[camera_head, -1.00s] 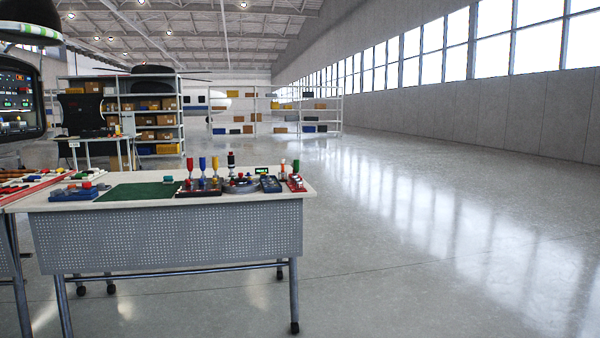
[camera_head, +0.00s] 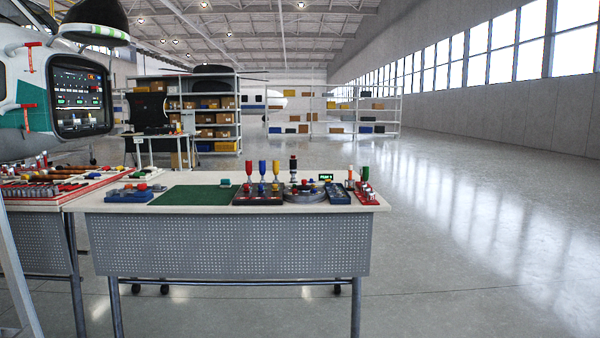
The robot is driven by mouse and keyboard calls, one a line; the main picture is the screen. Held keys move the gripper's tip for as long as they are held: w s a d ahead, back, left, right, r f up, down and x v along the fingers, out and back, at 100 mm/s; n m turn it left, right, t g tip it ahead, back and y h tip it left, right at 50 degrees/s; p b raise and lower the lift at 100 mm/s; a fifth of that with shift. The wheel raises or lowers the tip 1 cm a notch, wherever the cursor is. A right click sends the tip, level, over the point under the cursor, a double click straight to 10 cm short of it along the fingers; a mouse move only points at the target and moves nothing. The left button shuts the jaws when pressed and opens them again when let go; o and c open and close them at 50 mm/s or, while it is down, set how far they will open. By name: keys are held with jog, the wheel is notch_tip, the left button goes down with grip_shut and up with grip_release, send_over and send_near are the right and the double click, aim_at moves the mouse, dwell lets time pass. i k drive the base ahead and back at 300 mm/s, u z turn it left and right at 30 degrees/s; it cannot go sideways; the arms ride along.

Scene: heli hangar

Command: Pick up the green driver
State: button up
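A small upright green-handled tool (camera_head: 365,174), which looks like the green driver, stands at the right end of the white-topped table (camera_head: 110,208). It is at a red rack (camera_head: 367,194) holding several small pieces; whether it sits in the rack or behind it is too small to tell. My gripper is not in view.
A green mat (camera_head: 190,196) and a blue tray (camera_head: 128,196) lie on the table's left part. A second table with many tools (camera_head: 60,185) adjoins at left, near a helicopter (camera_head: 20,110). The floor (camera_head: 460,230) to the right is clear.

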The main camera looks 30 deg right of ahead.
aim_at(366, 169)
jog(key=u, duration=0.05)
jog(key=i, duration=1)
jog(key=z, duration=0.95)
jog(key=i, duration=0.85)
jog(key=z, duration=0.85)
